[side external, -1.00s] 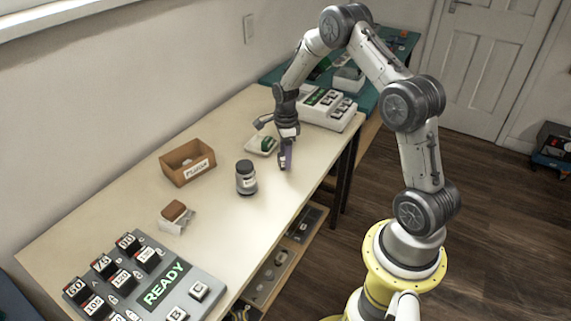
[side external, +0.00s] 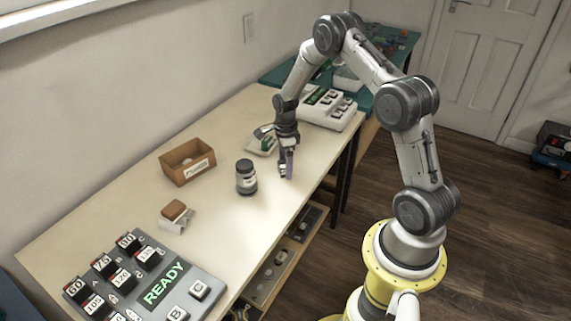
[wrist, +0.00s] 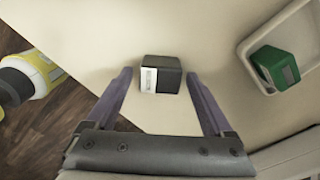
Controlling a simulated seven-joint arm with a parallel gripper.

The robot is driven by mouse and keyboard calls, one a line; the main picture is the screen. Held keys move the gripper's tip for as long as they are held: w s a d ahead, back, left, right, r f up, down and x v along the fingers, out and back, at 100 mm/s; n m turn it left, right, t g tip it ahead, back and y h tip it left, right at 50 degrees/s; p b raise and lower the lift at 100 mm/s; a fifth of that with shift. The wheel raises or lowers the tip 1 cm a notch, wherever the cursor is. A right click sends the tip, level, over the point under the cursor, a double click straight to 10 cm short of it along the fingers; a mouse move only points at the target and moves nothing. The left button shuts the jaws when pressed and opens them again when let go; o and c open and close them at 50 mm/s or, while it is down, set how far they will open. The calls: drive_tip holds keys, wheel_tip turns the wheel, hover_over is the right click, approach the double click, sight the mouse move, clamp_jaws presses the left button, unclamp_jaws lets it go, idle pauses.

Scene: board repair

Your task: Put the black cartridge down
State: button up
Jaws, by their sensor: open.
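The black cartridge (wrist: 168,75) with a white label face sits on the pale tabletop in the wrist view. It lies between the fingertips of my gripper (side external: 287,173), with a visible gap to each finger. My gripper's purple fingers are open and low over the table. In the side view the fingers mostly hide the cartridge. A green cartridge (wrist: 275,68) lies in a white tray (wrist: 246,48) to the right in the wrist view; the tray is partly behind my gripper in the side view.
A grey lidded jar (side external: 246,178) stands close to my gripper's left in the side view. A brown labelled box (side external: 187,162), a brown block on a white pad (side external: 175,218), and a READY panel (side external: 165,285) are farther left. A white keyed device (side external: 328,108) stands behind.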

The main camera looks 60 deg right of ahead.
wheel_tip(320, 180, up, 12)
drive_tip(key=s+a+r+n+t, duration=0.25)
drive_tip(key=a+r+n, duration=0.45)
drive_tip(key=r, duration=0.4)
drive_tip(key=s+a+r+n+t, duration=0.1)
drive_tip(key=s+a+r+n, duration=0.2)
drive_tip(key=s+a+n, duration=0.3)
drive_tip(key=s+a+r+n+t, duration=0.2)
drive_tip(key=s+a+r+n, duration=0.2)
drive_tip(key=s+n, duration=1)
drive_tip(key=shift+s+a, duration=0.9)
drive_tip(key=shift+a, duration=0.75)
